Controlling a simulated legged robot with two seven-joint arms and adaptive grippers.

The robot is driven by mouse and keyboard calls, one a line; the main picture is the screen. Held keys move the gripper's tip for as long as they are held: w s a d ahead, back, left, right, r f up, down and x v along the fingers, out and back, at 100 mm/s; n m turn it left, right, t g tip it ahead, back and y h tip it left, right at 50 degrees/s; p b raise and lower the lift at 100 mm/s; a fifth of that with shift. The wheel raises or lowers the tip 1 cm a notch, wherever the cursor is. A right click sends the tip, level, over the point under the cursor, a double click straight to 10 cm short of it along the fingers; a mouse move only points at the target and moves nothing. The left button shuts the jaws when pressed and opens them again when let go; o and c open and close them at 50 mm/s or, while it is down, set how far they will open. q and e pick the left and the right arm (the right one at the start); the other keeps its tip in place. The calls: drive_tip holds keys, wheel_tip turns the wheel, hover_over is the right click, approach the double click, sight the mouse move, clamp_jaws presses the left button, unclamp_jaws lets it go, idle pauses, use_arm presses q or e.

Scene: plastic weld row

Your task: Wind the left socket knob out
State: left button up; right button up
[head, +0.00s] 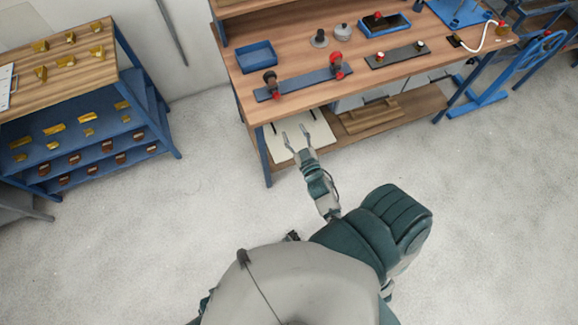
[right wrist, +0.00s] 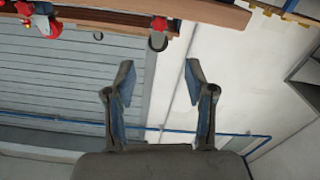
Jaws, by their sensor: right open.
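On the workbench in the head view, a blue-grey plate (head: 305,82) carries two upright fixtures. The left fixture (head: 270,83) is dark with some red at its base. The right fixture (head: 337,67) is red and dark. I cannot tell which part is the left socket knob. My right gripper (head: 294,132) is open and empty in front of the bench's near edge, apart from both fixtures. In the right wrist view its open fingers (right wrist: 158,85) have nothing between them; a red knob (right wrist: 159,24) and a red fixture part (right wrist: 50,27) show beyond. My left gripper is not seen.
On the bench (head: 235,68) are a blue tray (head: 256,56), a dark strip with small knobs (head: 396,55) and a blue box (head: 384,25). A lower shelf (head: 420,103) sits beneath. A blue rack (head: 150,115) stands left. The floor (head: 210,200) between is clear.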

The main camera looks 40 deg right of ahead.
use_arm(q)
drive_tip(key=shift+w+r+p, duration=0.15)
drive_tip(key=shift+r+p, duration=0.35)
use_arm(e)
drive_tip(key=s+a+f+g+y, duration=0.1)
drive_tip(key=s+a+f+g, duration=0.1)
drive_tip(key=f, duration=0.5)
drive_tip(key=s+a+f+g+y, duration=0.1)
drive_tip(key=s+a+f+g, duration=0.1)
drive_tip(key=f, duration=0.5)
drive_tip(key=s+a+f+g+y, duration=0.1)
drive_tip(key=a+f+g, duration=0.1)
drive_tip(key=f, duration=0.5)
drive_tip(key=shift+s+a+n, duration=0.3)
drive_tip(key=shift+s, duration=0.1)
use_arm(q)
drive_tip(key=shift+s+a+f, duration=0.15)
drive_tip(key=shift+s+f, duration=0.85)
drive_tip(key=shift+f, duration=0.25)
use_arm(e)
drive_tip(key=s+a+f+n+g+y, duration=0.1)
drive_tip(key=s+f+g, duration=0.8)
drive_tip(key=s+f, duration=0.9)
drive_tip(key=s+a+n, duration=0.1)
drive_tip(key=s+a, duration=0.1)
drive_tip(key=s, duration=0.1)
drive_tip(key=shift+s+a+f+g+y, duration=0.2)
drive_tip(key=shift+a+f+g+y, duration=0.1)
drive_tip(key=shift+f+g, duration=0.1)
